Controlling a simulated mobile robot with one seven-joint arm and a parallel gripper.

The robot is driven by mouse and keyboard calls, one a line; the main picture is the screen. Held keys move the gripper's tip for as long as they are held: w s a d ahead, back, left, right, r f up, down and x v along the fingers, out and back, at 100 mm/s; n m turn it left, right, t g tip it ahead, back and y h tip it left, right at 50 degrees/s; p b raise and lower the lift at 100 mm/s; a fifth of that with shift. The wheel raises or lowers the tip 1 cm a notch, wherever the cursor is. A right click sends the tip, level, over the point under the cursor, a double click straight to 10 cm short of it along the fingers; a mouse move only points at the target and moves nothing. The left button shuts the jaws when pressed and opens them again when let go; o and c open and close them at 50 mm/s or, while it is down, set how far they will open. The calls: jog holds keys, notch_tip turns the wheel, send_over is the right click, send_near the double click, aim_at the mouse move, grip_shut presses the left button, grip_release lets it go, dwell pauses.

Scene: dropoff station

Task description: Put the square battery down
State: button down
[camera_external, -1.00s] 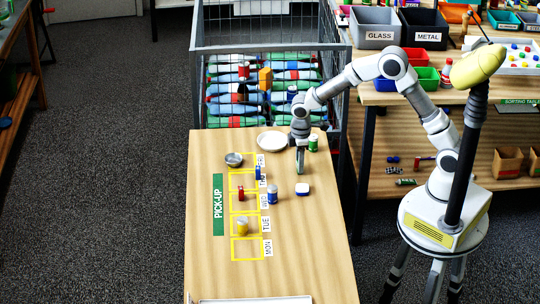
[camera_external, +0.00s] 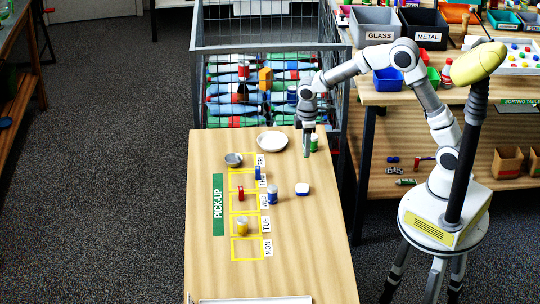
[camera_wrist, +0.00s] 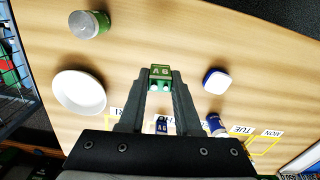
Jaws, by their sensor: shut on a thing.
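The square battery (camera_wrist: 160,73) is a small green block with pale lettering, held between the fingertips in the wrist view. My gripper (camera_wrist: 160,82) is shut on it. In the external view my gripper (camera_external: 306,153) points down over the far right part of the wooden table (camera_external: 215,270), beside a green can (camera_external: 314,142). I cannot make out the battery there, and its exact height above the table is hard to tell.
A white plate (camera_external: 272,141) lies left of my gripper and a white-and-blue container (camera_external: 302,189) stands nearer the front. The table's right and front parts are largely bare. A wire crate (camera_external: 199,95) adjoins the far edge.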

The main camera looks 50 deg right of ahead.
jog(key=d+r+p, duration=0.1)
jog(key=d+r, duration=0.4)
jog(key=d, duration=0.4)
jog(key=w+d+r+m+p, duration=0.1)
jog(key=w+d+p, duration=0.4)
jog(key=w, duration=0.7)
send_over(276, 145)
notch_tip(276, 145, down, 7)
jog(key=shift+d+r, duration=0.15)
jog(key=shift+f, duration=2.05)
jog(key=shift+f, duration=0.2)
jog(key=c, duration=0.9)
grip_release()
jog(key=shift+r, duration=0.15)
